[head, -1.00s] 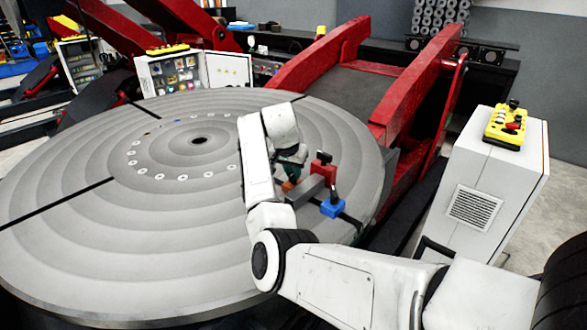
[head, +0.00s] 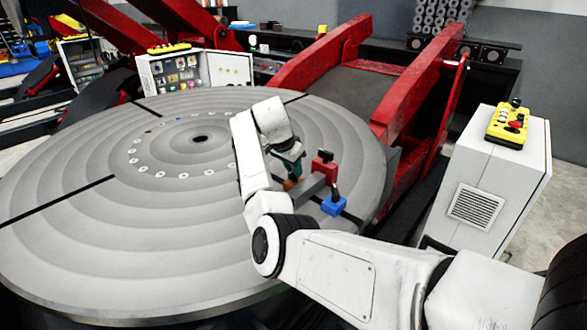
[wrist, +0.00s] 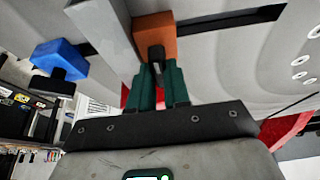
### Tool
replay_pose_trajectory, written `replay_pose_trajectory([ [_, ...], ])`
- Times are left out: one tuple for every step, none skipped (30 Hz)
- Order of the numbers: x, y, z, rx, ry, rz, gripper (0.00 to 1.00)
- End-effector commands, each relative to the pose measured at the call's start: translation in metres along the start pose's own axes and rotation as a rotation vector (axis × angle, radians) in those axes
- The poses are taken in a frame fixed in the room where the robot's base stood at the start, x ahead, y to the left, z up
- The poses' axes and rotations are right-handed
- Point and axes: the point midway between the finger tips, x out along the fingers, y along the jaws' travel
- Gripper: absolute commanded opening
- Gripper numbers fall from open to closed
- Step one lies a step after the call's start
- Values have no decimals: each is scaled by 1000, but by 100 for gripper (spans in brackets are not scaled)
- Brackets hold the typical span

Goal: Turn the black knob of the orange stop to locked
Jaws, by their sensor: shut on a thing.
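The orange stop (wrist: 154,30) sits against the grey bar (wrist: 104,28) on the round table in the wrist view. In the head view only a small piece of the orange stop (head: 290,184) shows beside my arm. Its black knob (wrist: 156,62) stands out from the orange block. My gripper (wrist: 160,75) has its green fingers on either side of the knob and is shut on it. In the head view the gripper (head: 288,168) is partly hidden by my wrist. The exact angle of the knob is hard to tell.
A blue stop (head: 333,204) and a red stop (head: 324,165), each with a black knob, stand close by along the grey bar. A yellow control box (head: 508,124) rests on a white cabinet (head: 490,175) at right. The round table (head: 110,220) is clear at left.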

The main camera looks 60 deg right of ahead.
Motion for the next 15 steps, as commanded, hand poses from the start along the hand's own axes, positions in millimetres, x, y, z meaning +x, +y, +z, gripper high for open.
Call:
replay_pose_trajectory([
  [0,1,-1,1,0,1,0],
  [0,1,-1,1,0,1,0],
  [0,1,-1,1,0,1,0],
  [0,1,-1,1,0,1,0],
  [0,1,-1,1,0,1,19],
  [0,1,-1,1,0,1,23],
  [0,1,-1,1,0,1,26],
  [0,1,-1,1,0,1,29],
  [0,1,-1,0,0,1,33],
  [0,1,-1,0,0,1,36],
  [0,0,0,0,0,1,39],
  [0,0,0,0,0,1,42],
  [0,0,0,0,0,1,43],
  [0,0,0,0,0,1,43],
  [0,0,0,0,0,0,43],
])
